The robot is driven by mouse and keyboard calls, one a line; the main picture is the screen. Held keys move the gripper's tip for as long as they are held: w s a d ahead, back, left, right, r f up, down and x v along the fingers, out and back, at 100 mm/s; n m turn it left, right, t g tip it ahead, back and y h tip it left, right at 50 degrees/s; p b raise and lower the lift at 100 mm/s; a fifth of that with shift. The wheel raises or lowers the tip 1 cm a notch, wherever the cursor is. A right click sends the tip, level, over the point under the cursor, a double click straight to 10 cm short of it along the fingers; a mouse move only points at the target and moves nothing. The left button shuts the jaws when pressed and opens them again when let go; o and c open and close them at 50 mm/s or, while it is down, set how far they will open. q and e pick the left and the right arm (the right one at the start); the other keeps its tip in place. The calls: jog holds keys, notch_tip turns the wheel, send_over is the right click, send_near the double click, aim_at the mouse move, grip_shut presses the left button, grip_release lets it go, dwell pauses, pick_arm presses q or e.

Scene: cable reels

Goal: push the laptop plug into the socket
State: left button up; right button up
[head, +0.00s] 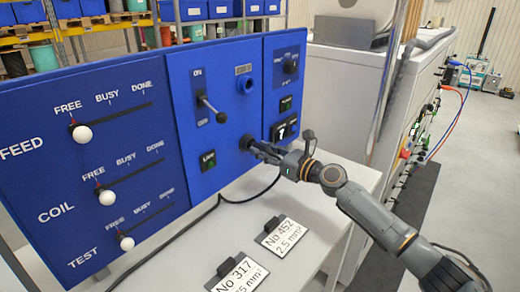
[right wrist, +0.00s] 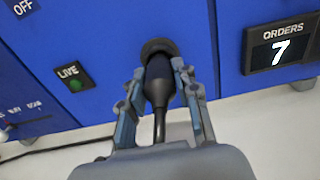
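The laptop plug (right wrist: 159,82) is a black barrel with a cable running back from it. In the right wrist view its front end meets the round dark socket (right wrist: 158,46) on the blue panel. How deep it sits I cannot tell. My right gripper (right wrist: 160,78) has its two fingers closed around the plug's sides. In the head view my right gripper (head: 258,148) is at the socket (head: 245,142), and the plug is mostly hidden by the fingers. My left gripper is not in view.
A black cable (head: 205,212) lies on the white table (head: 185,262). Two labelled tags (head: 284,236) rest there. A white cabinet (head: 345,95) stands to the right.

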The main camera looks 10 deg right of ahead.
jog(key=c, duration=0.3)
jog(key=o, duration=0.5)
jog(key=shift+c, duration=0.2)
grip_shut()
jog(key=shift+s+d+f, duration=0.1)
jog(key=shift+s+d, duration=0.1)
jog(key=shift+s+d+p, duration=0.45)
jog(key=shift+s, duration=0.05)
jog(key=shift+s, duration=0.15)
jog(key=shift+s+d, duration=0.25)
jog(key=shift+s, duration=0.05)
